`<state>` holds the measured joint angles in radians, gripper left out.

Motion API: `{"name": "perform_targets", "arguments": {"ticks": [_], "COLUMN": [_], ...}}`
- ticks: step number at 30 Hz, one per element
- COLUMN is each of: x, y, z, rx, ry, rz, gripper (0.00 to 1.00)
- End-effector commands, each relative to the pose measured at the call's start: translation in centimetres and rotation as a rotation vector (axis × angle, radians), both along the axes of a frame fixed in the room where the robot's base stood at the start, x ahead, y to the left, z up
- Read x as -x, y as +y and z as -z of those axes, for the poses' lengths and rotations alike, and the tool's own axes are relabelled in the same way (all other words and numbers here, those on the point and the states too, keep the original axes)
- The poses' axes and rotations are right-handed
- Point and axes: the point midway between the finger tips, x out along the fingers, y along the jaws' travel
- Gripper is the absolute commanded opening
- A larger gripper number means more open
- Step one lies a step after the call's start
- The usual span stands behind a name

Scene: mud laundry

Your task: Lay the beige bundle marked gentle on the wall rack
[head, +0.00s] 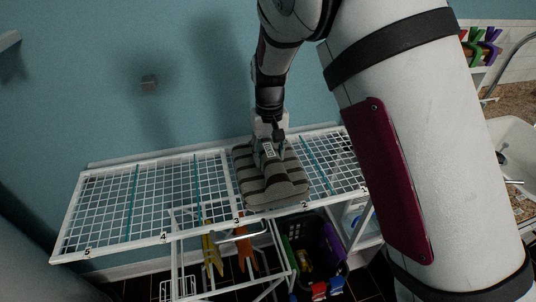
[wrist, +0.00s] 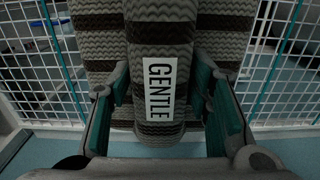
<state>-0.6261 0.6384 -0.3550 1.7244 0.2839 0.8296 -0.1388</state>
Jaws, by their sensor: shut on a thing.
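The beige bundle (head: 275,187) has dark brown stripes and a white GENTLE label, readable in the wrist view (wrist: 160,90). It is over the white wire wall rack (head: 150,203), between the front-edge numbers 3 and 2. It looks level and at the rack's surface, but I cannot tell whether the rack bears its weight. My gripper (head: 268,145) is above the bundle, pointing down. In the wrist view its fingers (wrist: 160,80) are on both sides of the bundle's raised middle fold, shut on it. The bundle's underside is hidden.
Teal strips (head: 131,203) divide the rack, and its sections left of the bundle are empty. Yellow and orange items (head: 247,250) hang below. A dark basket (head: 312,247) stands under the rack. A sink (head: 515,150) is at the right.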

Motion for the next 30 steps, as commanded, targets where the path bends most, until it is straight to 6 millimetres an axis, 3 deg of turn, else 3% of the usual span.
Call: {"name": "perform_targets", "arguments": {"ticks": [8, 15, 29, 30], "x": [-2.3, -1.9, -2.1, -2.0], "y": [0.3, 0.2, 0.2, 0.2], "z": [0.2, 3.2, 4.0, 4.0], "rx": [-0.001, 0.0, -0.001, 0.0], "ry": [-0.002, 0.0, -0.001, 0.0], "rz": [0.002, 0.001, 0.001, 0.001], "gripper": [0.0, 0.0, 0.0, 0.52]}}
